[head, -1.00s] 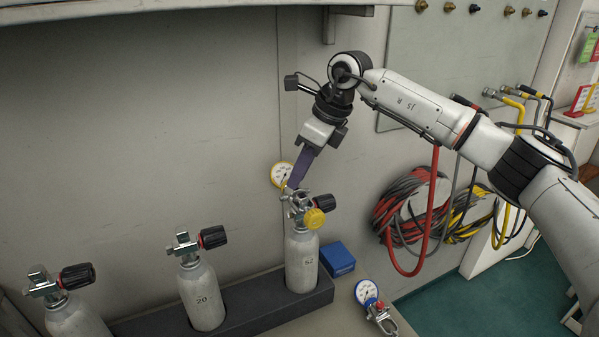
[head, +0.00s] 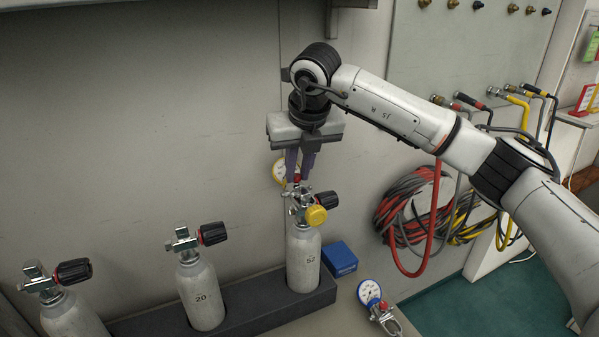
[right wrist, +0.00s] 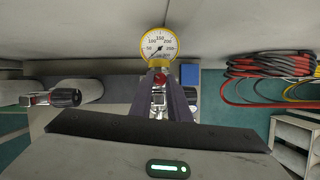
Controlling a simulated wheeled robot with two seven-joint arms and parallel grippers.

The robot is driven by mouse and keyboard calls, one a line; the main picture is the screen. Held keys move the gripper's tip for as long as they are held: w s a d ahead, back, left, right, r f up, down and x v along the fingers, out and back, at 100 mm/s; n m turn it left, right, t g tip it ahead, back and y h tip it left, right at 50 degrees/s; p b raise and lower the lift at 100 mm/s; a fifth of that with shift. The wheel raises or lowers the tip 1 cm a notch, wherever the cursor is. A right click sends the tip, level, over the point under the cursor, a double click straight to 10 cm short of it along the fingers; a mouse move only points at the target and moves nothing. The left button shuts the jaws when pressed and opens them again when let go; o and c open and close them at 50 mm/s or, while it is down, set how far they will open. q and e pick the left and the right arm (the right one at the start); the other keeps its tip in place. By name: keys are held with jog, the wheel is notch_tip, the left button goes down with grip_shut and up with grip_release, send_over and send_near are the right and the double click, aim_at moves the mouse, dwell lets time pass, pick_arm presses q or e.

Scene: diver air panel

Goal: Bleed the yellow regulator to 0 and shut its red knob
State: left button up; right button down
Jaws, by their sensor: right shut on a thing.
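The yellow-rimmed gauge (head: 279,171) belongs to the regulator on the cylinder marked 52 (head: 303,262), and my fingers partly cover it in the head view. In the right wrist view the gauge dial (right wrist: 159,43) faces me, and its needle appears to point to the lower left, near the low end of the scale. My right gripper (head: 299,182) points down at the regulator. It is shut on the small red knob (right wrist: 160,76) just below the gauge. A round yellow knob (head: 316,215) is on the front of the regulator. My left gripper is not in view.
A black valve handwheel (head: 327,200) is close to the right of the regulator. Cylinder 20 (head: 202,300) and another cylinder (head: 75,318) stand to the left. A blue box (head: 340,258) and a blue-rimmed gauge (head: 369,292) lie to the right. A wall is close behind.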

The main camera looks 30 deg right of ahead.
jog(key=m, duration=0.2)
jog(key=m+h, duration=0.1)
jog(key=m, duration=0.2)
jog(key=shift+w+a+m+g+h+b, duration=0.15)
jog(key=shift+a+m+g+h+b, duration=0.15)
jog(key=shift+a+m+g+h, duration=0.1)
jog(key=m, duration=0.2)
jog(key=m+g+h, duration=0.1)
jog(key=m, duration=0.1)
jog(key=shift+w+m+g, duration=0.15)
jog(key=shift+m+g, duration=0.15)
jog(key=shift+m, duration=0.1)
jog(key=c, duration=1.7)
grip_release()
jog(key=shift+o, duration=0.2)
jog(key=shift+a+r, duration=0.2)
jog(key=shift+r, duration=0.3)
jog(key=s+a+r, duration=0.2)
jog(key=a, duration=0.4)
jog(key=s+a+r, duration=0.1)
jog(key=s+a, duration=0.2)
jog(key=a, duration=0.3)
jog(key=shift+s+a+r, duration=0.2)
jog(key=shift+s+r, duration=0.15)
